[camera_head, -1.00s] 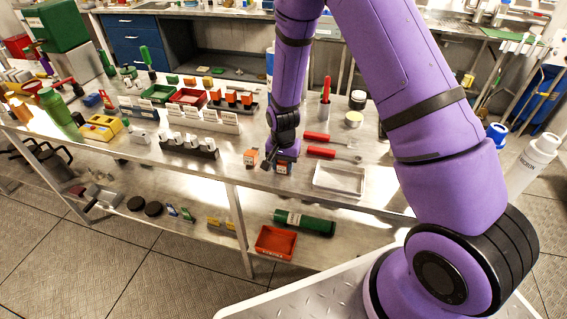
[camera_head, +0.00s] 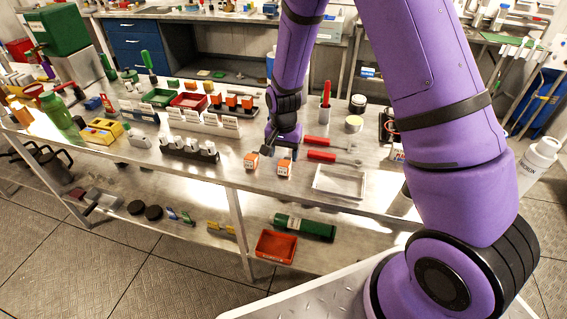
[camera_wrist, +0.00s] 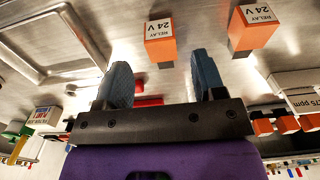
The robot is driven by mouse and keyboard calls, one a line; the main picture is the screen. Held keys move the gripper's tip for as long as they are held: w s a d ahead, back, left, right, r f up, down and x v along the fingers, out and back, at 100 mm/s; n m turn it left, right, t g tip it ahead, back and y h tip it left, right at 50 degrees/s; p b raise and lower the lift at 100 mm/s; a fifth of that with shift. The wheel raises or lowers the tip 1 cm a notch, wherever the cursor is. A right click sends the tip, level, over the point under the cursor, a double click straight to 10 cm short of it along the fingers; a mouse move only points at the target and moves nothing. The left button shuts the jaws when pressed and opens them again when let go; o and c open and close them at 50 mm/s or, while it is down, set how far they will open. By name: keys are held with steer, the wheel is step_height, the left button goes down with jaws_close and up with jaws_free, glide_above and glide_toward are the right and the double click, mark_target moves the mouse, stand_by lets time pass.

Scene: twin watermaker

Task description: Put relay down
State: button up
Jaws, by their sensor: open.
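Two orange relays with white tops stand on the metal table near its front edge. One relay (camera_head: 284,167) stands just in front of my gripper (camera_head: 280,149). The other relay (camera_head: 251,160) stands a little to its left. In the wrist view, the nearer relay (camera_wrist: 161,42) stands beyond the gap between the fingers, and the second relay (camera_wrist: 252,29) is to the right, both reading 24 V. My gripper (camera_wrist: 162,80) is open and empty, with clear space between its fingers and the relays.
A black rack with white cylinders (camera_head: 188,154) stands to the left. Further back-left, more orange relays (camera_head: 231,102) stand in a holder. Bare table lies between the rack and the relays.

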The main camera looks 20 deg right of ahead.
steer(key=shift+r, duration=3.15)
step_height(320, 180, up, 11)
steer(key=n+t, duration=0.1)
steer(key=n, duration=0.1)
glide_above(284, 165)
steer(key=s+d, duration=0.2)
steer(key=s, duration=0.1)
steer(key=s+d+r+n+t, duration=0.1)
steer(key=s+d+r+t, duration=0.1)
steer(key=s+r, duration=0.6)
steer(key=s+d+r+n+t, duration=0.1)
steer(key=s+r+n, duration=0.1)
steer(key=s+r, duration=0.3)
steer(key=s+d+r+n+t, duration=0.1)
steer(key=s+r, duration=0.4)
steer(key=s, duration=0.7)
steer(key=shift+d+r+n, duration=0.35)
steer(key=shift+d+n, duration=0.25)
steer(key=shift+d, duration=0.2)
